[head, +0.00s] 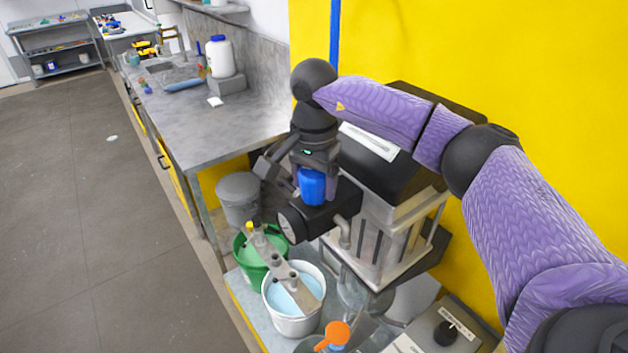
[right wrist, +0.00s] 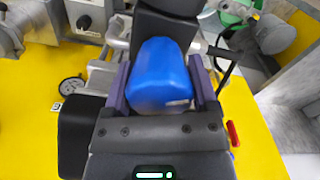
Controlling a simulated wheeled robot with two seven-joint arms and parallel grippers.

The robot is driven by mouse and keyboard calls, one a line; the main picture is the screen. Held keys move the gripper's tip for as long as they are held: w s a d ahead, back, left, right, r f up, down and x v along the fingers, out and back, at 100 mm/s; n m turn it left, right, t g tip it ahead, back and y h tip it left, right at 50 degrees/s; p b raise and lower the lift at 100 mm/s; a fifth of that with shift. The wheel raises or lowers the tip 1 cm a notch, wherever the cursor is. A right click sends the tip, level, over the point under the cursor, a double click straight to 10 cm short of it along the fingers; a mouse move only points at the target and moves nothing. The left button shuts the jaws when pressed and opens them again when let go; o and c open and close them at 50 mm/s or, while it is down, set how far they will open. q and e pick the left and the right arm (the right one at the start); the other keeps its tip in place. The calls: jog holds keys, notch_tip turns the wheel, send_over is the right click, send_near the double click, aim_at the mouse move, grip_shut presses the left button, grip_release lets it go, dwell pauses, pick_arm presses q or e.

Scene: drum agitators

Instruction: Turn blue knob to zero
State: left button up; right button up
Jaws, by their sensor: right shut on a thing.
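The blue knob (head: 312,186) sits on top of a dark drum agitator head (head: 328,214) in the middle of the head view. My right gripper (head: 312,178) reaches down from above and is shut on the knob. In the right wrist view the blue knob (right wrist: 160,78) fills the space between the two fingers of my gripper (right wrist: 160,90), one on each side. I cannot read any zero mark or scale by the knob. My left gripper is not in view.
A white bucket (head: 279,316) and a green bucket (head: 241,258) stand below the agitator. An orange scoop (head: 334,335) lies nearby. A grey counter (head: 200,128) with a white jar (head: 220,57) runs along the wall.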

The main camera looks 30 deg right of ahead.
jog(key=shift+r, duration=0.1)
dwell(0.4)
jog(key=o, duration=1.1)
jog(key=shift+o, duration=0.2)
notch_tip(320, 180, up, 10)
jog(key=shift+f+b, duration=0.1)
jog(key=shift+b, duration=0.4)
